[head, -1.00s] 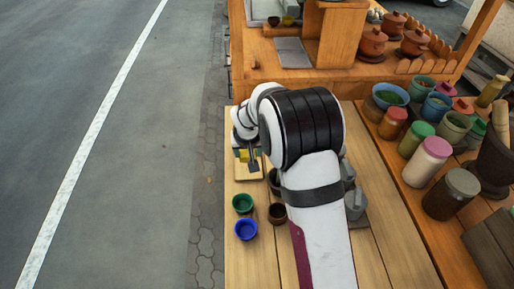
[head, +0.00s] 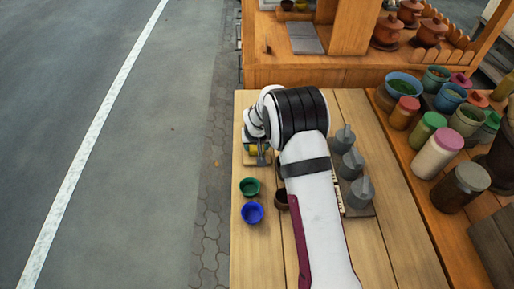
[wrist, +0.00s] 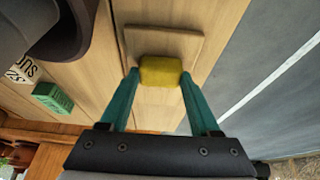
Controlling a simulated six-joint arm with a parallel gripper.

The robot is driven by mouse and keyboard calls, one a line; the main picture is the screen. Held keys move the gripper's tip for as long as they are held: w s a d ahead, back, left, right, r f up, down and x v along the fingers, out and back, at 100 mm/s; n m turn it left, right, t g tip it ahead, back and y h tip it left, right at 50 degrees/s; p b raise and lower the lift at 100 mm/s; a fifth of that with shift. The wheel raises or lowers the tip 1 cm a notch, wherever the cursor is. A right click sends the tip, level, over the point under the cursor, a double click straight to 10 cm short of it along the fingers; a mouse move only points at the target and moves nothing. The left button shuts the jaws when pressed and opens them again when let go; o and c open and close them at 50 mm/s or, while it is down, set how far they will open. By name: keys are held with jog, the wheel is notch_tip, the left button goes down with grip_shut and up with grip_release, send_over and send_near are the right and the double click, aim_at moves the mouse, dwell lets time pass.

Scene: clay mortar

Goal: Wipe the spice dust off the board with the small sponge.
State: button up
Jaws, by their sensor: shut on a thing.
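My gripper (wrist: 160,76) is shut on the small yellow sponge (wrist: 160,70), with one teal finger on each side. The sponge also shows in the head view (head: 254,149), partly hidden by my gripper. The sponge is over the near part of the pale wooden board (wrist: 150,36) in the wrist view. I cannot tell whether it touches the board. In the head view the board (head: 249,159) lies near the table's left edge, largely covered by my arm and gripper. I can make out no spice dust on the visible part.
A green bowl (head: 249,187), a blue bowl (head: 252,213) and a dark brown bowl (head: 281,198) stand near the board. Grey lidded pieces (head: 351,164) stand right of my arm. Jars (head: 437,154) crowd the right side. A green block (wrist: 52,97) shows in the wrist view.

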jog(key=shift+w+f, duration=0.15)
jog(key=shift+w, duration=4.4)
jog(key=shift+s, duration=5.75)
notch_tip(320, 180, up, 8)
jog(key=shift+f, duration=3.45)
jog(key=shift+w+f, duration=0.5)
jog(key=shift+w, duration=0.05)
grip_shut()
jog(key=shift+w+f, duration=0.1)
jog(key=shift+w, duration=5)
jog(key=shift+s, duration=5.75)
notch_tip(320, 180, up, 8)
